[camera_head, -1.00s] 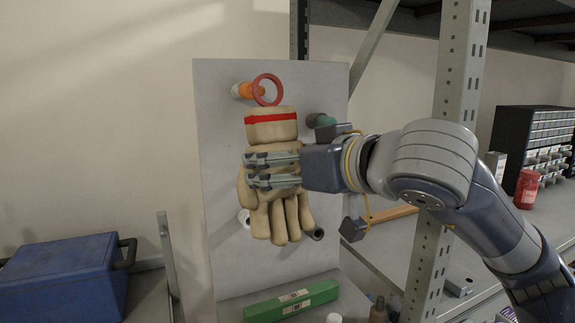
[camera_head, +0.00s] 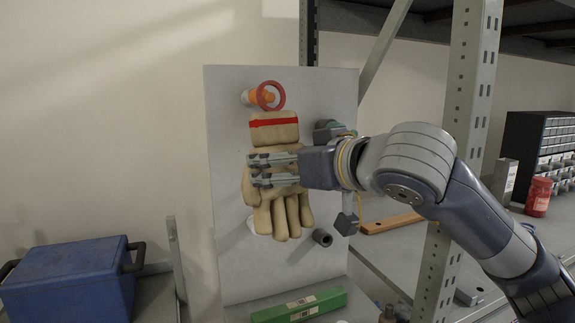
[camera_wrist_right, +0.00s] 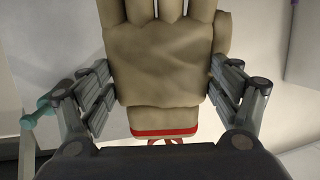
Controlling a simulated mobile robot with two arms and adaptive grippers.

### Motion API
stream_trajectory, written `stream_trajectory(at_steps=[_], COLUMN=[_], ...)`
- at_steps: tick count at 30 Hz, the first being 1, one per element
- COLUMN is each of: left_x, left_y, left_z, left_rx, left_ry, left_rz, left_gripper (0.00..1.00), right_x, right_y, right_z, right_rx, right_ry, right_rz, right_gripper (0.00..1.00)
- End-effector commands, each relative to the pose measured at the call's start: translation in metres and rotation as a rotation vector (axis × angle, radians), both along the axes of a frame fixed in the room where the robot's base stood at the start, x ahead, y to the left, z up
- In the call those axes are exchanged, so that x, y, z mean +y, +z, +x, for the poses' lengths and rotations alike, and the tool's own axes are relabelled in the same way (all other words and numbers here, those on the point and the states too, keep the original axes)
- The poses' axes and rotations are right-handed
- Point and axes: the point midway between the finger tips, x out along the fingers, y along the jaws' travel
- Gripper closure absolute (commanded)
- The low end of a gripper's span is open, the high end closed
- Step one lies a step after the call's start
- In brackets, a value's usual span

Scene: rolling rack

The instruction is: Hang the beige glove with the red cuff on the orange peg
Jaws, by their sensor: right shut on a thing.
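The beige glove (camera_head: 274,215) with its red cuff band (camera_head: 274,122) hangs upright in front of the board, fingers down, in the head view. My right gripper (camera_head: 272,170) is shut on its palm from the right. In the right wrist view the glove (camera_wrist_right: 165,60) sits between both fingers. A red ring (camera_head: 271,96) stands at the top of the cuff. The orange peg (camera_head: 262,97) shows behind and through the ring, at the board's upper left. I cannot tell whether the ring is around the peg or only in front of it. My left gripper is not in view.
The grey board (camera_head: 225,180) also bears a dark peg (camera_head: 322,238) low right and a teal-tipped peg (camera_head: 327,127) near my right gripper. A green box (camera_head: 298,306) lies below. A blue case (camera_head: 68,285) stands left. A rack post (camera_head: 465,130) rises behind my right arm.

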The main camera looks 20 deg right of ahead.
Motion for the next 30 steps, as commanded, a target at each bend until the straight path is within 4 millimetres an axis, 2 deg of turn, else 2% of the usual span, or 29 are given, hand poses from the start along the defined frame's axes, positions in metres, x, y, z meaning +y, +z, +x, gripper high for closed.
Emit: stream_trajectory(at_steps=[14, 30], left_x=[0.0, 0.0], left_y=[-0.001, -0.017], left_z=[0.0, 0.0], left_rx=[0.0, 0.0], left_ry=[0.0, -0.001], left_rz=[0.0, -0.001], left_gripper=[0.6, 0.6], right_x=[0.0, 0.0], right_y=[-0.001, -0.017], right_z=[0.0, 0.001], right_rx=[-0.001, -0.001], right_ry=[0.0, 0.0], right_rz=[0.0, 0.0], right_gripper=[0.42, 0.42])
